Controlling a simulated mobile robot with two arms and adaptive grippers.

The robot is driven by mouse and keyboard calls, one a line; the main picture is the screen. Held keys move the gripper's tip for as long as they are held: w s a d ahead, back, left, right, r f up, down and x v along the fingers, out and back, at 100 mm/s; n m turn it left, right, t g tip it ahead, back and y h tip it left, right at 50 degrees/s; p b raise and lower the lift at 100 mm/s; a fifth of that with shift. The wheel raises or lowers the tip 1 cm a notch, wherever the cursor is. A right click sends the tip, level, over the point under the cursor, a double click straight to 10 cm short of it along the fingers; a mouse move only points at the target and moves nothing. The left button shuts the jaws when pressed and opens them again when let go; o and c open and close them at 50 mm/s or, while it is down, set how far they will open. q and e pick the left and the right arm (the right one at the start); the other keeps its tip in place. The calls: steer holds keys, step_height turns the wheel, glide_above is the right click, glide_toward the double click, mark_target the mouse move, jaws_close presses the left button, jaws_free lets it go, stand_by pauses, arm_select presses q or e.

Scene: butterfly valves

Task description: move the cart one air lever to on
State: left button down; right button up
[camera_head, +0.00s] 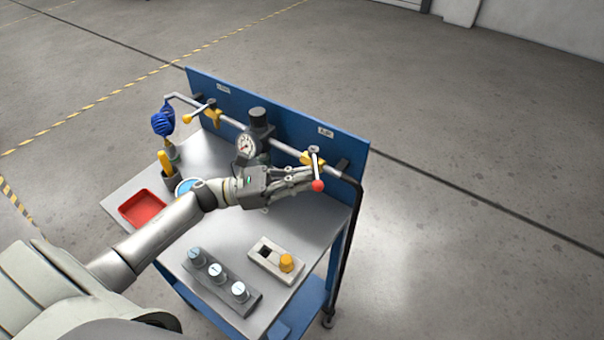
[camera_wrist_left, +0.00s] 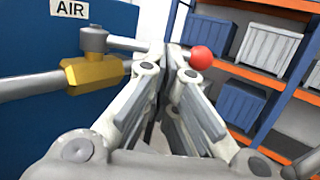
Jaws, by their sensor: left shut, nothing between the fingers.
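The air valve's yellow body (camera_head: 312,159) sits on the grey pipe at the right end of the cart's blue back panel. Its lever ends in a red ball (camera_head: 318,186). In the left wrist view the yellow body (camera_wrist_left: 92,74) is below the AIR label (camera_wrist_left: 69,8), and the lever (camera_wrist_left: 130,44) runs right to the red ball (camera_wrist_left: 201,57). My left gripper (camera_head: 311,180) is shut and empty beside the lever, close to the ball. In the wrist view its fingertips (camera_wrist_left: 171,54) overlap the lever's middle; I cannot tell whether they touch it. My right gripper is out of view.
A pressure gauge (camera_head: 246,146) and a second lever with a yellow ball (camera_head: 188,118) are on the same pipe. The cart top holds a red tray (camera_head: 142,208), a grey block with several knobs (camera_head: 218,272) and a pale box with an orange knob (camera_head: 286,262). Shelves (camera_wrist_left: 235,75) stand beyond.

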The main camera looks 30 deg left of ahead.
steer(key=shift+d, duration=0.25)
arm_select(q)
steer(key=shift+d+n+t+y, duration=0.2)
steer(key=shift+n+t+y, duration=0.1)
steer(key=shift+n+t, duration=0.1)
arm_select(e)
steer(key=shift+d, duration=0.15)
arm_select(q)
steer(key=shift+d+t, duration=0.1)
steer(key=shift+t, duration=0.2)
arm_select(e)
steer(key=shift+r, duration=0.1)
arm_select(q)
steer(key=d+n+t+y, duration=0.1)
steer(key=n+t+y, duration=0.1)
steer(key=t+y, duration=0.1)
steer(key=w+d+n+t+y+b, duration=0.1)
steer(key=y, duration=0.1)
steer(key=shift+w+d+n+t, duration=0.1)
steer(key=shift+d+n+t, duration=0.2)
steer(key=shift+n, duration=0.1)
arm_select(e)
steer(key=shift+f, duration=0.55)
arm_select(q)
steer(key=shift+d, duration=0.1)
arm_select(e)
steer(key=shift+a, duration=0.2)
